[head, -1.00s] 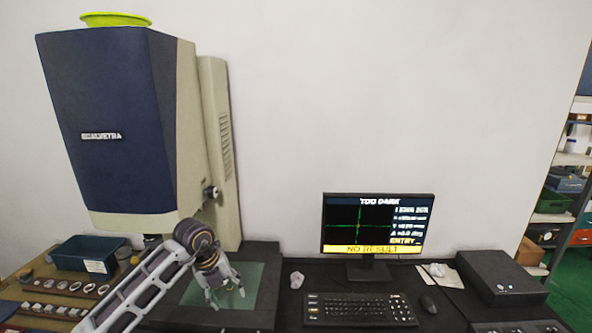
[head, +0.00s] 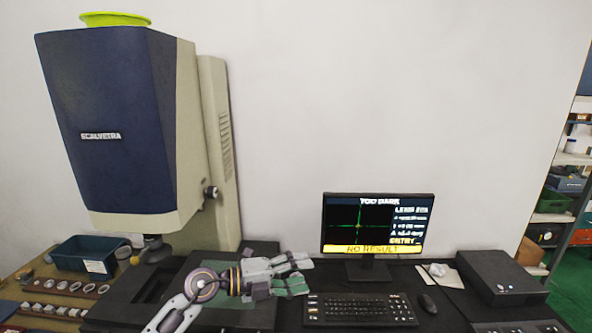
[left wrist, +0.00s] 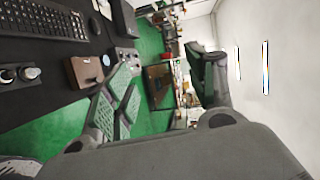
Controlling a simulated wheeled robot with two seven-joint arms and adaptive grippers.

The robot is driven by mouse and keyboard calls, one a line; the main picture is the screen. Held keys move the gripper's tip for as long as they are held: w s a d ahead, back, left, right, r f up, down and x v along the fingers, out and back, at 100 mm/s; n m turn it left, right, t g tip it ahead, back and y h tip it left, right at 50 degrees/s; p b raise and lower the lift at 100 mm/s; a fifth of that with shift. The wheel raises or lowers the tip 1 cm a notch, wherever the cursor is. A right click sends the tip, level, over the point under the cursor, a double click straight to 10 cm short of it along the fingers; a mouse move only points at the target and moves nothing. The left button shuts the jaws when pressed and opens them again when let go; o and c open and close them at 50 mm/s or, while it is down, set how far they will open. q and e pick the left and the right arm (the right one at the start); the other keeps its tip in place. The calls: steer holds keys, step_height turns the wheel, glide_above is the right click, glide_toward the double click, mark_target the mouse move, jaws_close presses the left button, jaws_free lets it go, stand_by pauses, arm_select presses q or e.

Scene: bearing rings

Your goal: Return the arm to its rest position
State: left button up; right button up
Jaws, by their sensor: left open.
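My left gripper (head: 303,275) is open, with nothing between its fingers. In the head view it points right, above the dark bench between the measuring machine and the keyboard. Its two green-padded fingers stand wide apart in the left wrist view (left wrist: 165,85). My arm hides part of the machine's stage (head: 130,290). My right gripper is in neither view.
The tall blue and beige machine (head: 115,130) stands at left. The monitor (head: 375,225) reads "TOO DARK" and "NO RESULT". The keyboard (head: 360,308) lies close right of my gripper.

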arm_select(q)
step_height(320, 180, up, 7)
steer(key=a+n+t+h, duration=0.2)
steer(key=n+t, duration=0.3)
steer(key=t, duration=0.1)
steer(key=w+a+r+n+t+y, duration=0.1)
steer(key=w+a+n+t+y, duration=0.2)
steer(key=a+n+t+y, duration=0.55)
steer(key=s+a+f+n+g+y, duration=0.2)
steer(key=a+f+n+y, duration=0.4)
steer(key=a+f+n, duration=0.15)
steer(key=s+a+f+n+g+y, duration=0.25)
steer(key=a+f+n+y, duration=0.3)
steer(key=f+n, duration=0.3)
steer(key=s+f+g+h, duration=0.1)
steer(key=s+f+g, duration=0.6)
steer(key=s, duration=0.4)
steer(key=s+f+g+h, duration=0.2)
steer(key=s+f+g, duration=0.2)
steer(key=s+f, duration=0.55)
steer(key=s+f+g+b, duration=0.2)
steer(key=s+f, duration=0.1)
steer(key=f, duration=3.1)
steer(key=s+a+f+b, duration=0.1)
steer(key=s+f, duration=1)
steer(key=s+a+f+g+b, duration=0.1)
steer(key=s+a+f, duration=0.1)
steer(key=s+f, duration=0.9)
steer(key=shift+s+a+y, duration=0.3)
steer(key=shift+s, duration=0.05)
